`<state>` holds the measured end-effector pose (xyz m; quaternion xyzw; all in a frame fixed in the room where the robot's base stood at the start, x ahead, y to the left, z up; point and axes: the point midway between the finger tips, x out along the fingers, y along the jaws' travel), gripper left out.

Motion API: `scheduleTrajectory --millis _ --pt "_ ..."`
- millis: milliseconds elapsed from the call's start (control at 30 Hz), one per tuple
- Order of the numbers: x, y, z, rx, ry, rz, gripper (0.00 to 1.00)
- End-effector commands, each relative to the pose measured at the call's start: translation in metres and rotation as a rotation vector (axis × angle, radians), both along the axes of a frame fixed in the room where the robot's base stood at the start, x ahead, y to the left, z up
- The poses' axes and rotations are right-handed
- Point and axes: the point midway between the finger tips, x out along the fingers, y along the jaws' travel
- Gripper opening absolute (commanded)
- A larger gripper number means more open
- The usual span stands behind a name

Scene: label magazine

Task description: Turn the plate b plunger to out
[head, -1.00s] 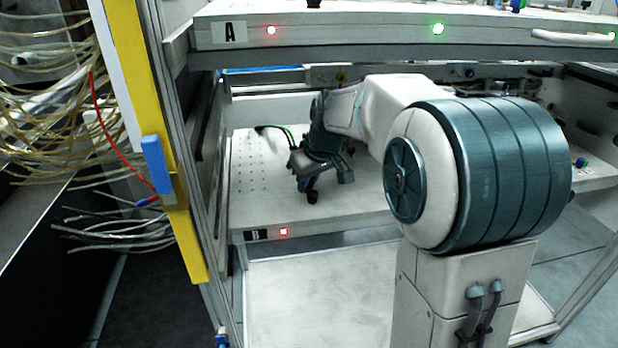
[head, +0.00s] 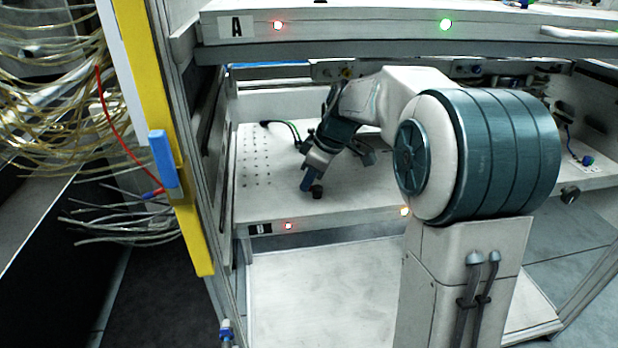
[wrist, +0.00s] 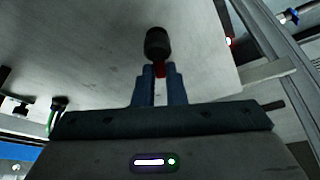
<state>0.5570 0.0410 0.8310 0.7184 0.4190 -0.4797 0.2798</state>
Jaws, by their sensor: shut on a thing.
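Plate B (head: 345,208) is the lower white shelf, with a black B label at its front left. Its plunger (head: 317,191) has a black knob near the plate's front edge; in the wrist view the black knob (wrist: 157,44) shows above a red collar. My gripper (head: 308,184) reaches down at a slant to the plunger. In the wrist view its blue fingers (wrist: 161,74) are shut on the plunger around the red collar, and the knob sticks out past the tips. The plunger's lower part is hidden.
Plate A (head: 350,30) hangs close above my arm. A red light (head: 288,226) and an amber light (head: 404,211) glow on plate B's front. A frame post with a yellow strip (head: 150,110) and loose cables (head: 50,90) are at left.

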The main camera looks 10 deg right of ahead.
Motion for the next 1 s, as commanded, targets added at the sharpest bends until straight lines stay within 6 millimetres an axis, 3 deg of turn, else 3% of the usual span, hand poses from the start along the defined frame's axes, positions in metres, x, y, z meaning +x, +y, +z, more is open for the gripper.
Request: scheduleTrajectory --millis 400,433,500,833,1000 --pt "-0.001 0.0 -0.001 -0.002 0.002 0.008 0.0" --pt "-0.001 0.0 -0.001 -0.002 0.002 0.008 0.16" --pt "-0.001 0.0 -0.001 -0.001 0.002 0.008 0.33" --pt "-0.001 -0.001 0.003 -0.001 0.0 0.006 0.33" --pt "-0.004 -0.009 0.025 -0.002 -0.003 0.005 0.33"
